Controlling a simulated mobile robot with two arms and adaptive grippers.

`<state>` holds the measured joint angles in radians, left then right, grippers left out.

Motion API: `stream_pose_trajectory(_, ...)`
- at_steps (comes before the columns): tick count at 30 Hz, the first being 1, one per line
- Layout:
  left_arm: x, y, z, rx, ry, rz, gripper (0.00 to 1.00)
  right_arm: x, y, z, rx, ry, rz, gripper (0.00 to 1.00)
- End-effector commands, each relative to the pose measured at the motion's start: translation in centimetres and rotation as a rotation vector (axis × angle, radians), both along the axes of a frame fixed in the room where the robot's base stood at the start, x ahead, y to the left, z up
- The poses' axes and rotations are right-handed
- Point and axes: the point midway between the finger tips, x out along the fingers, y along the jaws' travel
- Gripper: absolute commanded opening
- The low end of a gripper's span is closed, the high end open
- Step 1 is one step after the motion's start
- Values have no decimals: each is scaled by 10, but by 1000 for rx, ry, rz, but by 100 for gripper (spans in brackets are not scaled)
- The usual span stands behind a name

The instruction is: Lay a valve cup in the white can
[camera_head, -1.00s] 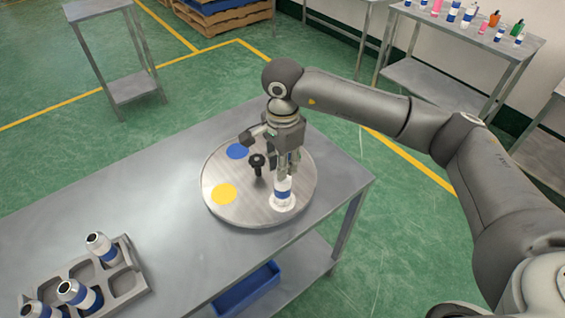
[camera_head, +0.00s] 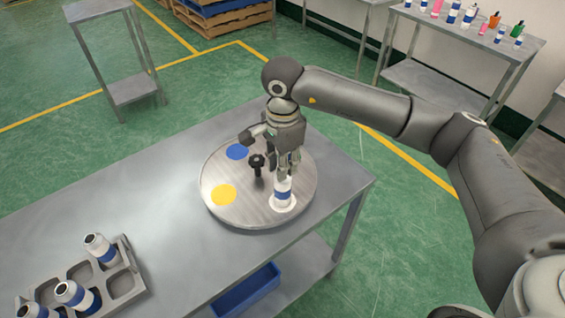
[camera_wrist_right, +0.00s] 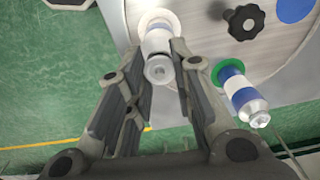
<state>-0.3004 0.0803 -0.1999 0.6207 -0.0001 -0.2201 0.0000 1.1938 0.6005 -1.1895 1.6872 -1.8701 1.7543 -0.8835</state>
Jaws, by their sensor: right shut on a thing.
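The white can (camera_head: 283,190) with a blue band stands upright on the white spot of the round turntable (camera_head: 235,211). It also shows in the right wrist view (camera_wrist_right: 157,41), below the fingertips. My right gripper (camera_head: 284,172) is above the can, pointing down. In the right wrist view its fingers (camera_wrist_right: 160,72) are shut on a small pale valve cup (camera_wrist_right: 159,69), lined up over the can's top. Whether the cup touches the can's mouth is not clear. My left gripper is not in view.
A blue-and-white can (camera_wrist_right: 241,95) stands on a green spot beside the right fingers. A black knob (camera_head: 257,161) is at the turntable's centre; blue and yellow spots are bare. A grey tray (camera_head: 126,288) with several cans sits at the table's left front.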

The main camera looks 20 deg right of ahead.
Motion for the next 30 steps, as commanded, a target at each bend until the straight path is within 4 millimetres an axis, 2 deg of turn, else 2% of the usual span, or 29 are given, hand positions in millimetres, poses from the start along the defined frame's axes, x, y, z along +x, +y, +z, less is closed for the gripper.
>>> stream_pose_trajectory(2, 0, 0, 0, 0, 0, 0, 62, 0, 0, 0, 0, 0, 0, 15)
stream_pose_trajectory(3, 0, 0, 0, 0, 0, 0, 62, 0, 0, 0, 0, 0, 0, 26)
stream_pose_trajectory(8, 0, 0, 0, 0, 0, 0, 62, 0, 0, 0, 0, 0, 0, 47)
stream_pose_trajectory(15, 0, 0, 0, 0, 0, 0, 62, 0, 0, 0, 0, 0, 0, 47)
stream_pose_trajectory(21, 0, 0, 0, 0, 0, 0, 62, 0, 0, 0, 0, 0, 0, 72)
stream_pose_trajectory(30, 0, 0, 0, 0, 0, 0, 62, 0, 0, 0, 0, 0, 0, 72)
